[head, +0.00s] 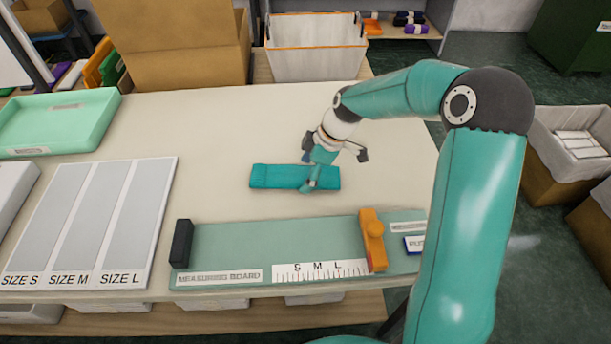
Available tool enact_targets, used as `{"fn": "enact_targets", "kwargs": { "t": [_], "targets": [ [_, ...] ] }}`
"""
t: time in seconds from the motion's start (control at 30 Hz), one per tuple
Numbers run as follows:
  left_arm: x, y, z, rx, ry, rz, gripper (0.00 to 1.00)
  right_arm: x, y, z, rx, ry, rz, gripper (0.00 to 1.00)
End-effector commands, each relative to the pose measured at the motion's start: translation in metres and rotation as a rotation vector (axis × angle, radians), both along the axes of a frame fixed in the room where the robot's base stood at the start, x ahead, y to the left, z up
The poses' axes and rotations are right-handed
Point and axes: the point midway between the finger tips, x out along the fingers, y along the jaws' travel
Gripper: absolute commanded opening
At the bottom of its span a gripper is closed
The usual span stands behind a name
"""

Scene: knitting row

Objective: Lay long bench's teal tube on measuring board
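The teal tube (272,176) lies flat on the long bench (225,120), its length running left to right. My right gripper (309,172) is down at the tube's right part, with one finger over its near edge. The far finger is partly hidden, so I cannot tell whether it grips the tube. The measuring board (310,240) lies along the bench's near edge, in front of the tube and apart from it. My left gripper is not in view.
A board of SIZE S, M and L lanes (163,190) lies at the left. A green tray (105,118) stands behind it. A cardboard box (180,60) and a white bin (315,55) stand behind the bench. The bench between tube and measuring board is clear.

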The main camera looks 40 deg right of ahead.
Motion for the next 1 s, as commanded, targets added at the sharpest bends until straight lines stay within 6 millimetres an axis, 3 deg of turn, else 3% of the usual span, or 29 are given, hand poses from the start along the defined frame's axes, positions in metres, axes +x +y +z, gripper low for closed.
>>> {"fn": "enact_targets", "kwargs": {
  "t": [0.03, 0.17, 0.67, 0.87, 1.0],
  "targets": [
    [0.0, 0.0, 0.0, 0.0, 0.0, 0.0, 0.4, 0.0, 0.0, 0.0, 0.0, 0.0, 0.0, 0.73],
    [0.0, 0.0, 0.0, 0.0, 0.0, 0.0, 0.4, 0.0, 0.0, 0.0, 0.0, 0.0, 0.001, 0.53],
    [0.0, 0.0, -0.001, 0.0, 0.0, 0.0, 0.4, 0.001, 0.0, 0.009, -0.001, -0.003, 0.002, 0.53],
    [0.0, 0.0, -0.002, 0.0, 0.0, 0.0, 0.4, 0.001, 0.0, 0.033, -0.003, -0.005, 0.003, 0.53],
    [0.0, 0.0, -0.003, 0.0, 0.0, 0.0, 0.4, 0.001, 0.0, 0.063, -0.003, -0.007, 0.002, 0.53]
  ]
}}
